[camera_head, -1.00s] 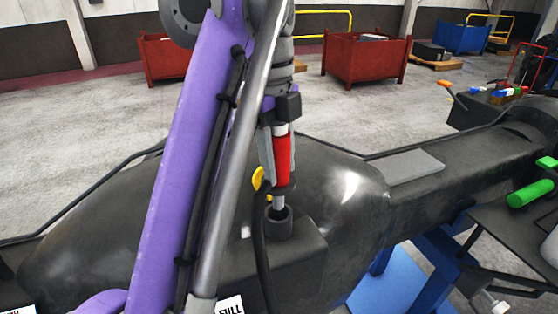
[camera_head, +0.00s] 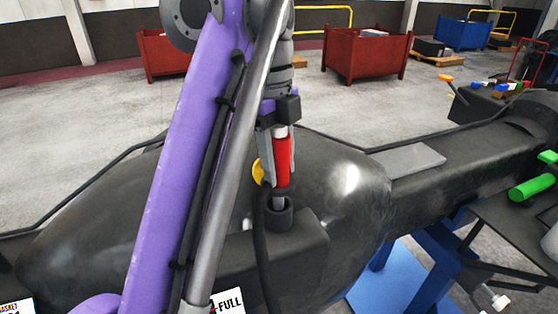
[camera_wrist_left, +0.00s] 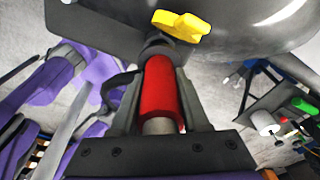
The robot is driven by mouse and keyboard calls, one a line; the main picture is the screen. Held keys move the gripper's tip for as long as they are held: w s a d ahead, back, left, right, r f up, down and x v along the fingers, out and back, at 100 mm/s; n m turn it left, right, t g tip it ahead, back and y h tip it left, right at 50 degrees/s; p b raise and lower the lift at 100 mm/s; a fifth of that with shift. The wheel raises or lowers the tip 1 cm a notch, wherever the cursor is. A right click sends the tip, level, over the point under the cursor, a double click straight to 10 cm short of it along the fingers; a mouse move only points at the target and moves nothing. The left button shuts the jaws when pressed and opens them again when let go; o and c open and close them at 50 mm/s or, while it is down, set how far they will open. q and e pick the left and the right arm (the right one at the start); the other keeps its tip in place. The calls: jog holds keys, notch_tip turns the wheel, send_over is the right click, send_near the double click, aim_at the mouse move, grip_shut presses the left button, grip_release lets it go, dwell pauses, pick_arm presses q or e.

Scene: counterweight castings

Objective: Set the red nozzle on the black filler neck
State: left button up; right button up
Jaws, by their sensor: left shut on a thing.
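My left gripper (camera_head: 279,178) is shut on the red nozzle (camera_head: 283,160), which it holds nearly upright above the black casting. The nozzle's grey metal spout points down, and its lower end is at the mouth of the black filler neck (camera_head: 279,218), seemingly inside the rim. The red body stays a little above the neck. In the left wrist view the red nozzle (camera_wrist_left: 160,90) lies between the fingers, with the filler neck (camera_wrist_left: 158,46) just beyond its end. The nozzle partly hides the neck's opening there. My right gripper is not in view.
A yellow cap (camera_head: 258,172) sits beside the neck, close to the left gripper. A grey plate (camera_head: 408,160) lies on the casting's right arm. Red bins (camera_head: 366,54) stand far behind on open floor.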

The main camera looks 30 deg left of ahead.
aim_at(274, 129)
pick_arm(q)
jog(key=shift+f+b, duration=1)
jog(key=shift+f, duration=1.05)
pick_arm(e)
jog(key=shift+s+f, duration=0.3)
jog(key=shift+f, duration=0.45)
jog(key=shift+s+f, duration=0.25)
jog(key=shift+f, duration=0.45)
pick_arm(q)
jog(key=o, duration=1.2)
jog(key=r+p, duration=0.1)
jog(key=r, duration=0.2)
jog(key=r+p, duration=0.2)
jog(key=r, duration=0.1)
jog(key=a+r+p, duration=0.1)
jog(key=r, duration=0.3)
jog(key=shift+w+p, duration=0.2)
jog(key=shift+p, duration=0.15)
jog(key=shift+w+a+r, duration=0.1)
jog(key=shift+a+r, duration=0.05)
jog(key=shift+r, duration=0.25)
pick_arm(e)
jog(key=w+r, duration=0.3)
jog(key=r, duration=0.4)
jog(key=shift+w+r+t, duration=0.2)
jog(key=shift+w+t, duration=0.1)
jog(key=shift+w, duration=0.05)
